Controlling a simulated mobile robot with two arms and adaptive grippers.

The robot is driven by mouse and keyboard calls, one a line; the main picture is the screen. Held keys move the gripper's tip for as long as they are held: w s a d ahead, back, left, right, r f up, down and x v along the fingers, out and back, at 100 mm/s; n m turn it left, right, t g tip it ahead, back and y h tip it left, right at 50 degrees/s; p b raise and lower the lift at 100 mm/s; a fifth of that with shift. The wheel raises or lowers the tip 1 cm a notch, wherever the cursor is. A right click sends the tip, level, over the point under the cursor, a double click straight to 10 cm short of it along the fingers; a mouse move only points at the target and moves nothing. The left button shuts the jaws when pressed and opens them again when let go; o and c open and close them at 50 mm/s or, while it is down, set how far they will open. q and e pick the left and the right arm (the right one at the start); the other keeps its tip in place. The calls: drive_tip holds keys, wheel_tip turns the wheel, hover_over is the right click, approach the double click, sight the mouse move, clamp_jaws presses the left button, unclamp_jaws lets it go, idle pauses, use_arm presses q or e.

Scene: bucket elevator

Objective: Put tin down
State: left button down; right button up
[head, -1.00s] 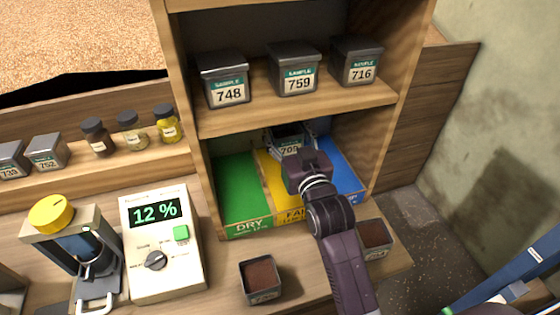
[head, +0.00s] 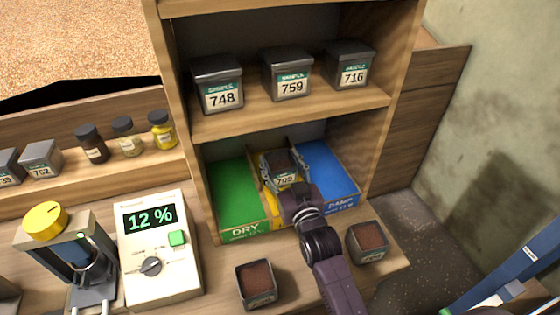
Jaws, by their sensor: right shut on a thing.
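I cannot tell whether the tin's base touches the yellow floor. The green DRY compartment (head: 235,190) is to the left and the blue DAMP compartment (head: 328,178) to the right; both are empty. My left gripper is out of view.
Open tins of brown grain stand on the bench at the front (head: 257,283) and at the right (head: 367,241). A meter (head: 160,250) reading 12 % and a yellow-knobbed device (head: 62,245) stand left. Tins 748, 759 and 716 (head: 350,66) fill the shelf above.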

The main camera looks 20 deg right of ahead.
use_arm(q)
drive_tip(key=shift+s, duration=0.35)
use_arm(e)
drive_tip(key=o, duration=1.3)
drive_tip(key=shift+c, duration=0.2)
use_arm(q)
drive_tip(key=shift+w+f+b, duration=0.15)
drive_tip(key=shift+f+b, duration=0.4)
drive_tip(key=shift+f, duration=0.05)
use_arm(e)
drive_tip(key=s, duration=1.2)
drive_tip(key=shift+d+r, duration=0.15)
drive_tip(key=shift+d, duration=0.05)
